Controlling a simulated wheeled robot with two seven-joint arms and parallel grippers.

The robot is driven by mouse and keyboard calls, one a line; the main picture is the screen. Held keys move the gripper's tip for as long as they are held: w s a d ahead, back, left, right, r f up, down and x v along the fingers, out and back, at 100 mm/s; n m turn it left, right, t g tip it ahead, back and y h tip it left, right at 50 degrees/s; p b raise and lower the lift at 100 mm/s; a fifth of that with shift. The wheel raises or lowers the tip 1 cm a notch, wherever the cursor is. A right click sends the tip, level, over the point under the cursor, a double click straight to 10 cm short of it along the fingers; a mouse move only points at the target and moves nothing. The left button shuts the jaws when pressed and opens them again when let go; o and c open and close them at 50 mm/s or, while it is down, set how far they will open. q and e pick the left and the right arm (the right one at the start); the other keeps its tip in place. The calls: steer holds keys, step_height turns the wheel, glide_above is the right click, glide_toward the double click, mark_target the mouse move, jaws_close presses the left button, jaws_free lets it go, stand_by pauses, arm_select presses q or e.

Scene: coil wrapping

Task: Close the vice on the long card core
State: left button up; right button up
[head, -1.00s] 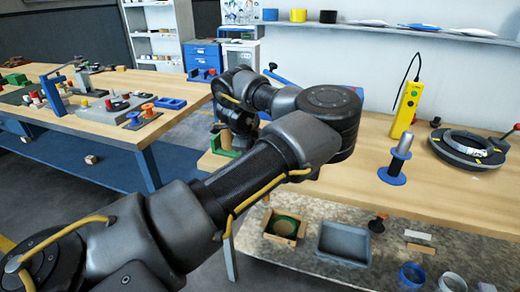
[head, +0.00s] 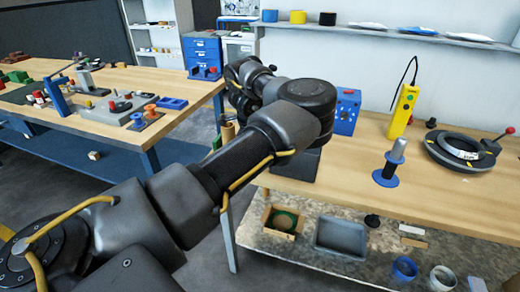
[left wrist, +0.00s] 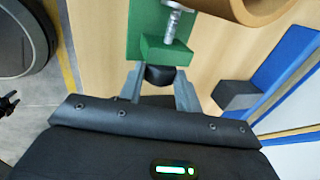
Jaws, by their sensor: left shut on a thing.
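In the left wrist view the green vice (left wrist: 146,35) stands on the wooden bench top, with a metal screw (left wrist: 171,27) at its near green block. The brown card core (left wrist: 245,8) shows only in part at the top edge, beside the screw. My left gripper (left wrist: 160,79) is shut on the dark vice knob (left wrist: 160,73) in front of the green block. In the head view a brown piece of the core (head: 228,130) shows past my left arm, which hides the gripper and most of the vice. Whether the jaws touch the core is hidden. My right gripper is not in view.
A blue bracket-like piece (left wrist: 285,70) with a grey block (left wrist: 236,95) lies right of the vice. On the bench stand a blue-based spindle (head: 388,168), a yellow pendant (head: 403,110) and a dark ring (head: 460,150). The bench front between arm and spindle is clear.

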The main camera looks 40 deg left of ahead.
arm_select(q)
steer(key=g+p, duration=0.1)
steer(key=p, duration=0.1)
steer(key=g+h+p, duration=0.1)
steer(key=p, duration=0.1)
steer(key=shift+w+a+r+g, duration=0.1)
steer(key=shift+w+r+g, duration=0.15)
steer(key=shift+r+g, duration=0.05)
steer(key=shift+w+f+g+p, duration=0.15)
steer(key=shift+g+p, duration=0.25)
steer(key=shift+p, duration=0.2)
steer(key=shift+f, duration=0.15)
steer(key=o, duration=0.6)
